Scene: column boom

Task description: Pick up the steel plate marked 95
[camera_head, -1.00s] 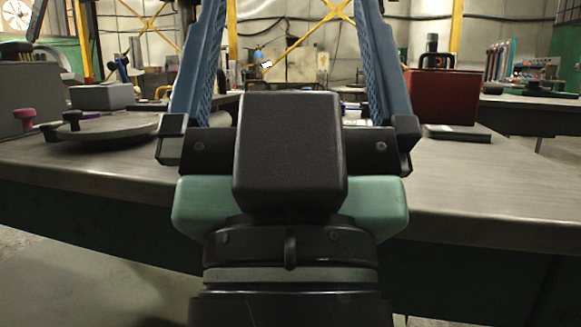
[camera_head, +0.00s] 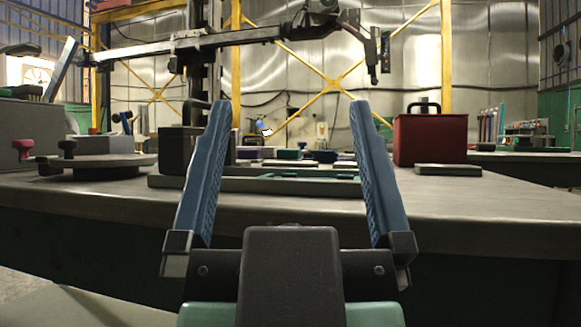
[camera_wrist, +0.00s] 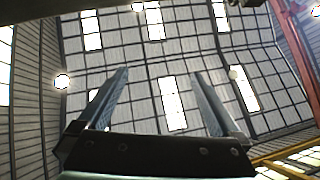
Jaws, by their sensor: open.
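My gripper (camera_head: 285,195) is open and empty in the head view, its two blue fingers wide apart and pointing up in front of the table (camera_head: 480,205). The wrist view shows the same open fingers (camera_wrist: 160,85) against the ceiling, with nothing between them. I cannot make out a plate with the mark 95. A thin flat grey piece (camera_head: 448,170) lies on the table at the right, in front of the red box; no marking can be read on it. My gripper is left of that piece in the picture.
The red box (camera_head: 430,138) with a handle stands at the right. A round grey disc (camera_head: 105,163) with knobs is at the left, near a dark block (camera_head: 178,150). A low greenish tray (camera_head: 235,182) lies behind the fingers. The table's front right is clear.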

